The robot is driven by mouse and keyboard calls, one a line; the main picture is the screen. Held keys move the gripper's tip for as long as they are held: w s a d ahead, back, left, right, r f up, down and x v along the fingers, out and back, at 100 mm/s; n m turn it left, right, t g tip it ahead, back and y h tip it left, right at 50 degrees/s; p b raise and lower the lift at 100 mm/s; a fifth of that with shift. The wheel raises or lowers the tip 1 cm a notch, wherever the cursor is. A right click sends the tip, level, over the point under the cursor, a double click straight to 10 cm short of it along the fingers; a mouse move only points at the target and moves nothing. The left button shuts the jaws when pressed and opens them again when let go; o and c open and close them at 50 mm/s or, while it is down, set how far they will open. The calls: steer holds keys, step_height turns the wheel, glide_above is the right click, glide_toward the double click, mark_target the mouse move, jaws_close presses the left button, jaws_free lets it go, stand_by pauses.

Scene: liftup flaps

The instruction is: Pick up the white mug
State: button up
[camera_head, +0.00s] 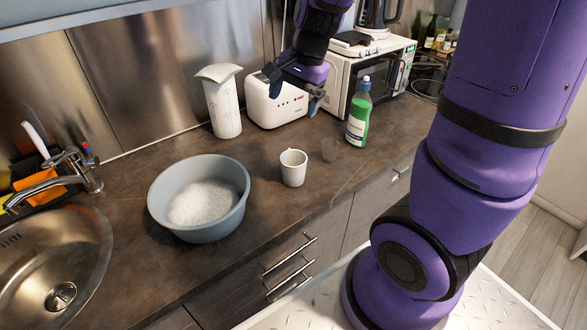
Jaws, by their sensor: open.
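The white mug (293,169) stands upright on the dark brown counter, near its front edge. It is to the right of a grey-blue basin. My gripper (294,98) is in the air above the counter, higher in the picture than the mug and in front of the white toaster. Its two fingers are spread apart with nothing between them. It is clear of the mug, and the mug is fully in view.
The basin (158,207) holds white foam. A sink (90,268) is at left. The counter (325,165) around the mug is bare.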

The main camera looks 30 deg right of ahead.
mark_target(295, 157)
steer(key=w+d+f+m, duration=0.1)
steer(key=f+m, duration=0.1)
steer(key=f, duration=0.2)
steer(key=w+d+f+m+g, duration=0.1)
steer(key=w+d+f+m, duration=0.1)
steer(key=f, duration=0.3)
steer(key=w+d+f+m, duration=0.1)
steer(key=f+m, duration=0.2)
steer(key=f, duration=0.1)
steer(key=shift+w+d+f+g+h, duration=0.3)
steer(key=shift+w+d+h, duration=0.1)
steer(key=f, duration=0.3)
steer(key=a+f, duration=0.1)
steer(key=f, duration=0.6)
steer(key=shift+a+f, duration=0.25)
steer(key=shift+f, duration=0.05)
steer(key=c, duration=0.7)
